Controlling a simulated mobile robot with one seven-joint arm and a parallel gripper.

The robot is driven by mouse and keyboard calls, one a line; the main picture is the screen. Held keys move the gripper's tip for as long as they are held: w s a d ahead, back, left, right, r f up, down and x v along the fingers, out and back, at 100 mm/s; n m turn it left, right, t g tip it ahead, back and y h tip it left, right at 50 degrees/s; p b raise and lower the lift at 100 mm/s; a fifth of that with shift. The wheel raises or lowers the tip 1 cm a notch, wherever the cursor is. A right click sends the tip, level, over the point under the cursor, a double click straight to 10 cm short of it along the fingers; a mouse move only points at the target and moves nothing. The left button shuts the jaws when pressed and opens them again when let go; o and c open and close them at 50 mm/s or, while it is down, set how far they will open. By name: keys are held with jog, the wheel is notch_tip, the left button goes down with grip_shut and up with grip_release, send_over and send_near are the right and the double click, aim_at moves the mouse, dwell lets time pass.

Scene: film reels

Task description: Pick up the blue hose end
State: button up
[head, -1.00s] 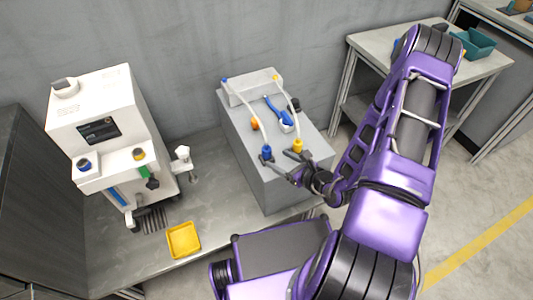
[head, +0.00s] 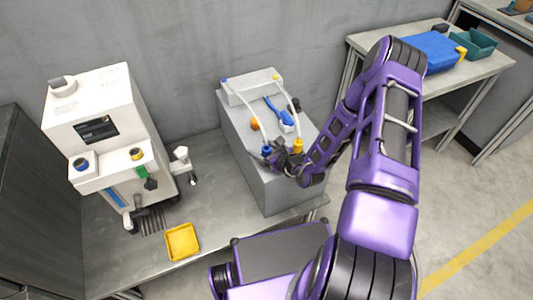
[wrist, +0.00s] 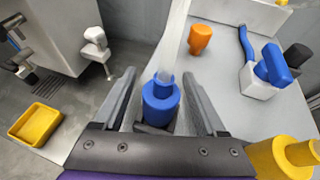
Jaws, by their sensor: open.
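The blue hose end (head: 266,150) stands upright on top of the grey box (head: 284,185), with a pale hose rising from it. My gripper (head: 272,157) is at the blue hose end. In the wrist view the blue hose end (wrist: 161,101) sits between the two open fingers of my gripper (wrist: 160,100), with a gap visible on each side. The fingers do not appear closed on it. The yellow hose end (head: 298,146) stands just to the right, and it also shows at the lower right of the wrist view (wrist: 283,158).
An orange knob (wrist: 200,39) and a blue-handled valve on a white block (wrist: 258,84) are on the box top. A white machine (head: 110,130) stands to the left. A yellow tray (head: 183,242) lies on the bench. A side table (head: 440,82) holds a blue case and a green bin.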

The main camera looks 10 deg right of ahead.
grip_shut()
jog(key=shift+r, duration=0.1)
dwell(0.3)
